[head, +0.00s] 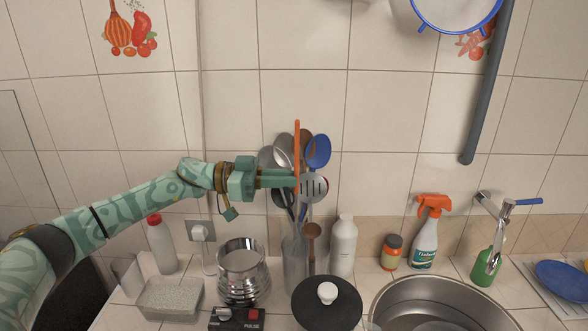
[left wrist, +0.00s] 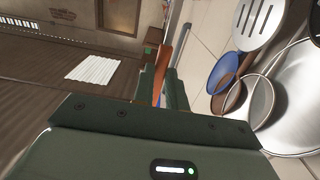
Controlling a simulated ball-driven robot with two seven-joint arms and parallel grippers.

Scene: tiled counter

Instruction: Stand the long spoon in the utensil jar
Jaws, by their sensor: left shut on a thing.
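My left gripper (head: 294,180) is shut on a long, thin orange spoon (head: 297,142), held upright. Its lower part is hidden by the gripper and the utensils, so I cannot tell whether its end is inside the jar. In the left wrist view the spoon (left wrist: 181,48) rises between the fingers (left wrist: 164,84). The utensil jar (head: 294,264) stands on the counter below the gripper, with several spoons and ladles, including a slotted spoon (head: 314,187) and a blue ladle (head: 318,151). My right gripper is out of view.
A white bottle (head: 343,247) stands right of the jar. A spray bottle (head: 425,245) and the sink (head: 440,295) are farther right. The tiled wall is close behind.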

